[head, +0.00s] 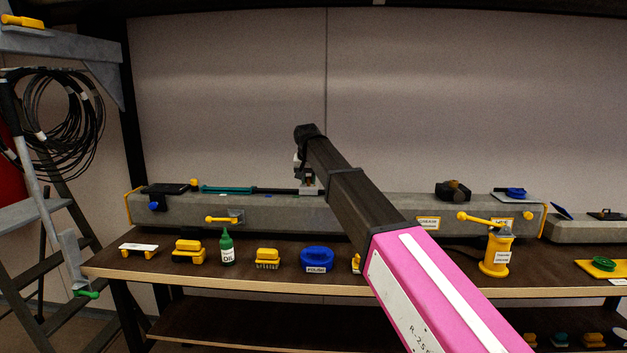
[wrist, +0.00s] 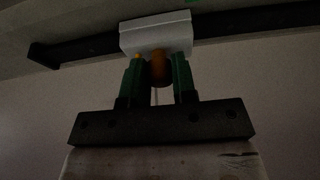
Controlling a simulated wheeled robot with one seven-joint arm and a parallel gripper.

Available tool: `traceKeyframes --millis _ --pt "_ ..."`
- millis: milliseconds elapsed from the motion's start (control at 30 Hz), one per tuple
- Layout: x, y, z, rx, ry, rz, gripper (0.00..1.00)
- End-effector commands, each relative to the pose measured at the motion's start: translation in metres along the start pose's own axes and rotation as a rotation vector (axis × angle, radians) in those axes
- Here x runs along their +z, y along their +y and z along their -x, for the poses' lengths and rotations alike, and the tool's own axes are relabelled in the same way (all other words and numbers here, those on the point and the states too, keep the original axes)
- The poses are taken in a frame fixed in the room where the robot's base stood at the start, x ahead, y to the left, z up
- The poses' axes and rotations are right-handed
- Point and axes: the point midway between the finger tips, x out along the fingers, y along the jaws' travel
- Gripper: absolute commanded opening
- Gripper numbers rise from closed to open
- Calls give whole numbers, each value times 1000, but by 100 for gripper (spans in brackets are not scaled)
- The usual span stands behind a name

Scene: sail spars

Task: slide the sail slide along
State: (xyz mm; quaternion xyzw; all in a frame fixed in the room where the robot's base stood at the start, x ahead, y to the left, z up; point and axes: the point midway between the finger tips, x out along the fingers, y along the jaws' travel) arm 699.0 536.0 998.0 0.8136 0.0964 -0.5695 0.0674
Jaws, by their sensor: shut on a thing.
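The sail slide (wrist: 156,35) is a pale block on a black rail (wrist: 80,48) in the wrist view. An orange-brown knob (wrist: 160,70) stands out from it. My gripper (wrist: 157,66) has its two green fingers on either side of the knob and is shut on it. In the head view the slide (head: 309,191) shows small and pale on the dark track (head: 275,191) along the top of the long grey spar (head: 270,212). My gripper (head: 305,175) is there, partly hidden by my dark arm. The track right of the slide is hidden behind my arm.
A teal piece (head: 227,189) and a black block (head: 165,189) sit left on the spar. A dark fitting (head: 453,190) stands farther right. A green oil bottle (head: 227,246), blue polish tin (head: 317,258) and yellow grease pump (head: 496,250) stand on the bench in front.

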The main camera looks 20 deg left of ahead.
Motion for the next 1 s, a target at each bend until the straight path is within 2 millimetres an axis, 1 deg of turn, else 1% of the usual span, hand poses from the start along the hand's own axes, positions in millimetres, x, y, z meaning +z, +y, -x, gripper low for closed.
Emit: traceKeyframes --millis 33,1000 --pt "0 -4 1 -2 1 2 5" --pt "0 -62 2 -1 1 1 5"
